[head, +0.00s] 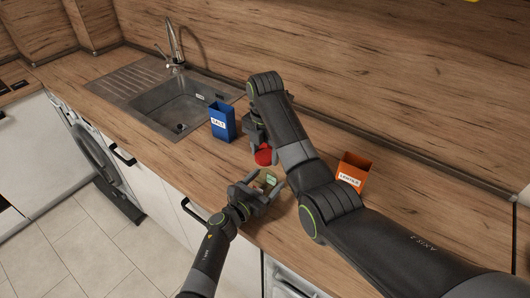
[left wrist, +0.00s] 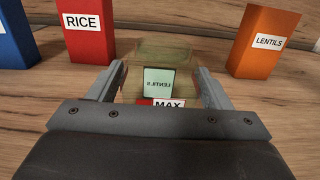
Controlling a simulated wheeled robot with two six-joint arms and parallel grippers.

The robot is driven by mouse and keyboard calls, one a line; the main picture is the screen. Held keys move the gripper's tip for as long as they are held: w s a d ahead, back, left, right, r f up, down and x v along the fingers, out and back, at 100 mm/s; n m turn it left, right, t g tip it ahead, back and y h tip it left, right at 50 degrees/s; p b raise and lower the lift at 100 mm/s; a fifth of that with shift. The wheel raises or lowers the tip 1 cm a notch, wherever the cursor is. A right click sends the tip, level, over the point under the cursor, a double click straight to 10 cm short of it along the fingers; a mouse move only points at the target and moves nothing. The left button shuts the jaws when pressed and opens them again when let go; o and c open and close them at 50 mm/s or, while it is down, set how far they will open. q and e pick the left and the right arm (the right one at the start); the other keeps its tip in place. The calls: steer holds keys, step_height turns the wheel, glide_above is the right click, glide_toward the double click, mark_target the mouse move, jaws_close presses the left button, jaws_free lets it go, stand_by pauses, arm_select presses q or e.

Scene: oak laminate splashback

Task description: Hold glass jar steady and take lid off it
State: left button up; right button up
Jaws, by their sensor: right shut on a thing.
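The glass jar (head: 264,180) stands on the worktop, see-through with a pale green label. My left gripper (head: 258,190) is open, with one finger on each side of the jar. The left gripper (left wrist: 160,88) shows no clear grip on the glass. My right gripper (head: 260,143) is shut on the red lid (head: 263,157), above and behind the jar. The right arm partly hides the right gripper's fingers.
A blue salt box (head: 222,122) stands left of the lid, an orange lentils box (head: 352,174) to the right. A red rice box (left wrist: 88,32) stands behind the jar at left. The sink (head: 180,103) is farther left. The wooden splashback (head: 400,80) closes the back.

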arm_select(q)
steer(key=shift+o, duration=1.2)
steer(key=shift+a, duration=0.1)
steer(key=v, duration=1)
steer(key=shift+s+a+f, duration=0.1)
steer(key=shift+s, duration=0.1)
steer(key=shift+s+a, duration=0.4)
steer(key=shift+s, duration=0.2)
